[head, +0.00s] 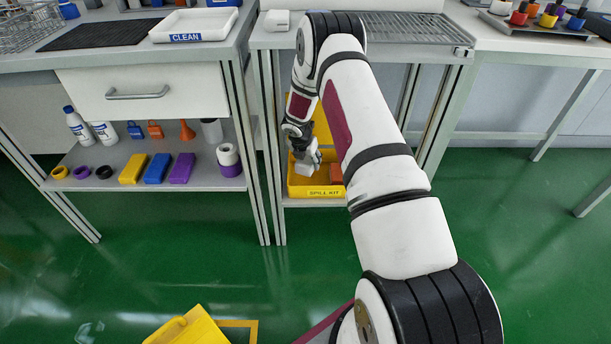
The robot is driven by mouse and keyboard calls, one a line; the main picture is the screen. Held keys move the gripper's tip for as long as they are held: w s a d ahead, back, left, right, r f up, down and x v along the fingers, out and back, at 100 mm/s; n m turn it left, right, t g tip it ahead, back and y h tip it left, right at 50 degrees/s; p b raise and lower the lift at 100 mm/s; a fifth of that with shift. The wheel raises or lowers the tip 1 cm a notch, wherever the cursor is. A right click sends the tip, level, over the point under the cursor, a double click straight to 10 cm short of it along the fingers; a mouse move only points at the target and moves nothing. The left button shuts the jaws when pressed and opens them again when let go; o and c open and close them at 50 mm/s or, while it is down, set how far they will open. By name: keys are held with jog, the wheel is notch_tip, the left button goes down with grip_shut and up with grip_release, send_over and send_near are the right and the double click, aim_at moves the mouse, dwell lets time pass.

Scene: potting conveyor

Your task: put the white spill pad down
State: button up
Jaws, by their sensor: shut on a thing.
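My gripper (304,148) reaches down at the yellow spill kit box (302,192) on the lower shelf of the middle bench. It is shut on the white spill pad (307,165), which looks light grey here and tilted. The pad is over or inside the left part of the box. I cannot tell whether it touches the box floor. The fingertips are small and partly hidden.
An orange-brown block (336,173) lies in the box's right part, close to my forearm. A yellow lid or panel (321,125) stands behind. Bench legs flank the shelf. The left shelf holds bottles (78,127) and colored blocks (156,168).

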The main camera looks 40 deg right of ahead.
aim_at(304, 163)
notch_tip(304, 163, down, 7)
jog(key=b, duration=0.2)
jog(key=shift+r+b, duration=0.1)
jog(key=shift+b, duration=0.2)
jog(key=o, duration=1)
jog(key=p+v, duration=0.4)
jog(key=v, duration=0.8)
jog(key=shift+a, duration=0.1)
